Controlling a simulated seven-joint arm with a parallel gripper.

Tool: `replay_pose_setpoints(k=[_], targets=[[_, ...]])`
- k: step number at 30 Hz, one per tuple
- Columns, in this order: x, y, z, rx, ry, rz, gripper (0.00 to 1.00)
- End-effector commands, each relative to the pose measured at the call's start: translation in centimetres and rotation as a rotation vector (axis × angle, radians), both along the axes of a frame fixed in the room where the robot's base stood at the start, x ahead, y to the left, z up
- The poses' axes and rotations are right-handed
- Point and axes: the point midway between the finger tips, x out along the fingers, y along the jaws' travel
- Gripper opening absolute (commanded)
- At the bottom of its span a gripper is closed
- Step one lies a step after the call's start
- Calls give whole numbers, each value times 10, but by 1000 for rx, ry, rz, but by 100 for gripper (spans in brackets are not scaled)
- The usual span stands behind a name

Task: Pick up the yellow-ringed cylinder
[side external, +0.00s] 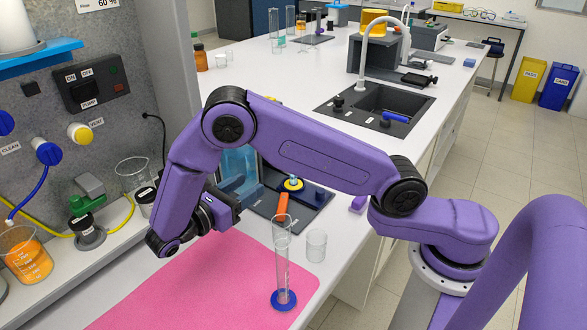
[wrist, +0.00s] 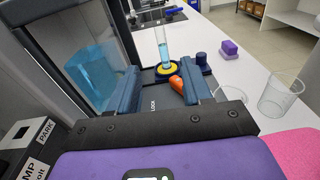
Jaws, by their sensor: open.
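The yellow-ringed cylinder (wrist: 162,45) stands upright in the wrist view, a clear tube with bluish liquid and a yellow ring at its foot. In the side external view its yellow ring (side external: 293,184) shows on a dark plate, and its tube is mostly hidden behind my arm. My gripper (wrist: 159,76) is open, its two blue fingers spread apart with the cylinder beyond them in the picture. In the side external view my gripper (side external: 224,208) is left of the cylinder and apart from it.
An orange handle (wrist: 177,82) lies in front of the cylinder. A clear blue-tinted block (wrist: 92,75) stands left. A purple block (wrist: 229,48) sits right of the dark plate.

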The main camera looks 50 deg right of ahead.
Motion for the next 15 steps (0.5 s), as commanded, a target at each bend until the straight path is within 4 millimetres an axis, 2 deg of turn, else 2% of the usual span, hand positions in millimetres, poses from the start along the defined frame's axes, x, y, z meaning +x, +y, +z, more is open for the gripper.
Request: replay_pose_setpoints(k=[4, 7, 15], targets=[[3, 2, -4, -50, 16, 2, 49], [4, -6, -4, -58, 19, 1, 49], [1, -54, -4, -55, 19, -1, 49]])
